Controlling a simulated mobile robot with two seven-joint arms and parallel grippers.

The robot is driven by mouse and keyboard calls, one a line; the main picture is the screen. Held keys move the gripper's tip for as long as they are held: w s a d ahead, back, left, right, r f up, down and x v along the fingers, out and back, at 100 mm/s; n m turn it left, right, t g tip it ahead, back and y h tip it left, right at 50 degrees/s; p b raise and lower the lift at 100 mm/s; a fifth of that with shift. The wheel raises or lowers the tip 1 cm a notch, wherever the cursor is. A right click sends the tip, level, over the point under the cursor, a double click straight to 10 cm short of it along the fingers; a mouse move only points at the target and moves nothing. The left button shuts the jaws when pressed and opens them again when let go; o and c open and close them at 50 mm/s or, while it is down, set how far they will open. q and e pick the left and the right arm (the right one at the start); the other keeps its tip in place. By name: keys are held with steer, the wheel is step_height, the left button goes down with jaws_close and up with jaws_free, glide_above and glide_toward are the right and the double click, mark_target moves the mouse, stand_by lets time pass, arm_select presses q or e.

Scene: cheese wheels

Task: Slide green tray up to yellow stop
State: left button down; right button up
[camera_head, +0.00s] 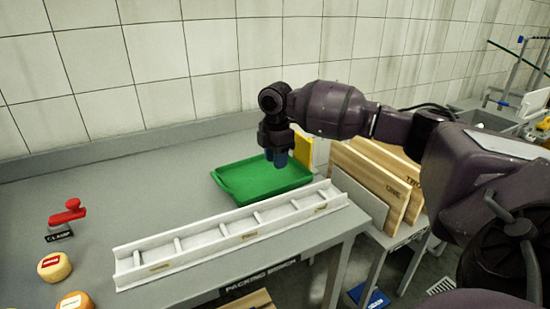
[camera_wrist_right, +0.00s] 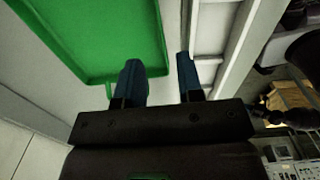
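The green tray (camera_head: 240,189) lies flat on the grey table, empty as far as I can see. The yellow stop (camera_head: 304,149) stands behind its far right corner; I cannot tell whether they touch. My right gripper (camera_head: 277,160) hangs pointing down over the tray's far part and hides some of its far edge. In the right wrist view, the blue fingers of the gripper (camera_wrist_right: 159,72) are apart with nothing between them; one finger overlaps the rim of the tray (camera_wrist_right: 105,75). I cannot tell whether it touches. My left gripper is not in view.
A white divided rack (camera_head: 225,238) lies along the table's front, close to the tray. A red-handled tool (camera_head: 68,212) and two cheese wheels (camera_head: 54,267) (camera_head: 75,302) are at the left. Wooden boards (camera_head: 372,180) stand at the right. The table left of the tray is clear.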

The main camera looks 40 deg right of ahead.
step_height(320, 180, down, 11)
steer(key=shift+r+b, duration=0.1)
steer(key=shift+b, duration=0.75)
jaws_close()
jaws_free()
step_height(320, 180, up, 11)
steer(key=p, duration=0.1)
steer(key=shift+p, duration=0.4)
